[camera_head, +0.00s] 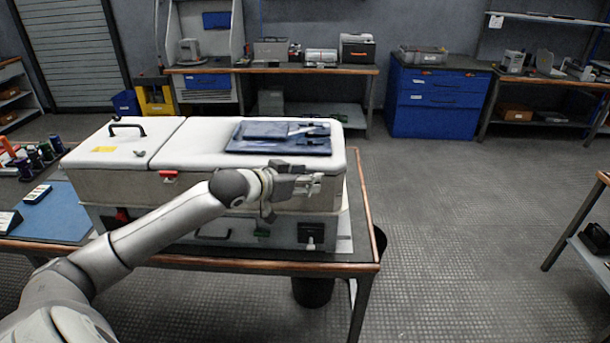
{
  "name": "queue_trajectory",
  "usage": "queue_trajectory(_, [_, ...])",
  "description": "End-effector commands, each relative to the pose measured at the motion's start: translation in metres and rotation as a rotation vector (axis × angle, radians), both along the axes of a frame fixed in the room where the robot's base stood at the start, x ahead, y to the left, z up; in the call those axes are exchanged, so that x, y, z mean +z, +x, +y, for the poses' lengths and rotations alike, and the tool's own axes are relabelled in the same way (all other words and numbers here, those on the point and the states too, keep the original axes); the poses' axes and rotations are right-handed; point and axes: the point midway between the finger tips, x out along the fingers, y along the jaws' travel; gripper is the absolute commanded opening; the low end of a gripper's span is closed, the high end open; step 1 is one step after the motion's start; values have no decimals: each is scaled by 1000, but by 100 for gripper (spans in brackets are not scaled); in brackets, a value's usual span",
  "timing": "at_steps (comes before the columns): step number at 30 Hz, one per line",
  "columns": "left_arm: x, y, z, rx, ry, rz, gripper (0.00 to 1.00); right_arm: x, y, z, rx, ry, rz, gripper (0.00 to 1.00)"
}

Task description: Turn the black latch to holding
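A white and grey capacitor bank cabinet (190,150) stands on a dark-topped bench with a copper-coloured edge. On its lower front, at the right, is a black square fitting (310,233), which looks like the black latch; its setting is too small to read. My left gripper (312,182) is in front of the cabinet's upper right front, above the black fitting and apart from it, with its fingers pointing right. I see nothing held in it, but the finger gap is not clear. My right gripper is not in view.
A dark blue panel (278,138) lies on the cabinet lid. A black handle (127,129) and a red latch (168,177) are further left. A blue mat (60,215) and several coloured spools are at the bench's left. Open floor lies to the right.

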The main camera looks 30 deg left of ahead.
Motion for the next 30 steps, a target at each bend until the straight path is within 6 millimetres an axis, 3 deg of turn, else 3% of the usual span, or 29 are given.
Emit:
queue_trajectory(8, [-1, 0, 0, -2, -4, 1, 18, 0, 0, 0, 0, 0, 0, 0])
queue_trajectory(9, [-1, 0, 0, -2, -4, 1, 47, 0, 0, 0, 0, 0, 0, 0])
queue_trajectory(13, [-1, 0, 0, -2, -4, 0, 64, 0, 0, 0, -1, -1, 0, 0])
queue_trajectory(23, [0, 0, 0, -1, -3, -1, 64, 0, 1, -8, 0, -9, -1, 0])
queue_trajectory(30, [4, -14, 3, 0, -1, 0, 64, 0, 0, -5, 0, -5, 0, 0])
